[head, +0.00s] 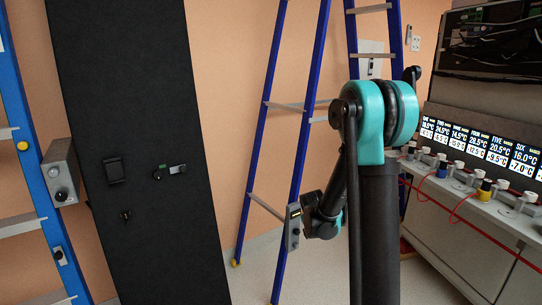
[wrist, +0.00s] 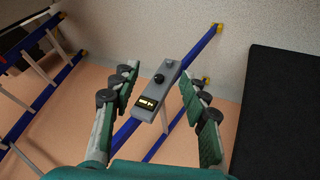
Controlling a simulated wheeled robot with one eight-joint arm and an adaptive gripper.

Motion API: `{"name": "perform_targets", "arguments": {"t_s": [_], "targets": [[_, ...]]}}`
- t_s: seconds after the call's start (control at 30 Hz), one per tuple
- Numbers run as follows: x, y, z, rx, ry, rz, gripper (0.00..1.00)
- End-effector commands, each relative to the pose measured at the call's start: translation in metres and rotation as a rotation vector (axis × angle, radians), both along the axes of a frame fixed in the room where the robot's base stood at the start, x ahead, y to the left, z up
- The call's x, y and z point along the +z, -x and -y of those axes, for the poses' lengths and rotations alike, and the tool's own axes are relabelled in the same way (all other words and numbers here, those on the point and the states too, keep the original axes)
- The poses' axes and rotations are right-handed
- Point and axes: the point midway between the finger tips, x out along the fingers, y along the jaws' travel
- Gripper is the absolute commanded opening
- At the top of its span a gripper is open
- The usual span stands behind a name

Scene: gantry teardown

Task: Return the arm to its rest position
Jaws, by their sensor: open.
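My arm rises at the centre right of the head view and bends down and left behind its teal joint. In the wrist view my gripper (wrist: 158,82) is open, with its green-padded fingers spread apart. A grey box (wrist: 171,78) with a black knob and a small lit display shows between the fingers, on a blue ladder rail. I cannot tell how far it is beyond the fingertips. The box also shows in the head view (head: 293,234), beside the dark end of my arm. The fingers are not clear in the head view.
A blue ladder (head: 311,80) stands behind my arm. A tall black panel (head: 140,90) and another blue ladder (head: 22,130) with a grey box (head: 61,172) are at left. A bench (head: 480,215) with temperature displays (head: 485,148) and red cables is close at right.

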Motion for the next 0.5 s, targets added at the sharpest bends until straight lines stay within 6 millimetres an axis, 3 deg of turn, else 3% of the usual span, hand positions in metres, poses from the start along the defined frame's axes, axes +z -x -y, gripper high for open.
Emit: {"name": "perform_targets", "arguments": {"t_s": [0.03,0.2,0.5], "targets": [[0.009,0.019,0.005,-0.02,-0.018,-0.007,0.45],[0.03,0.075,0.013,-0.083,-0.086,-0.031,0.45],[0.045,0.179,0.02,-0.191,-0.204,-0.073,0.45]]}}
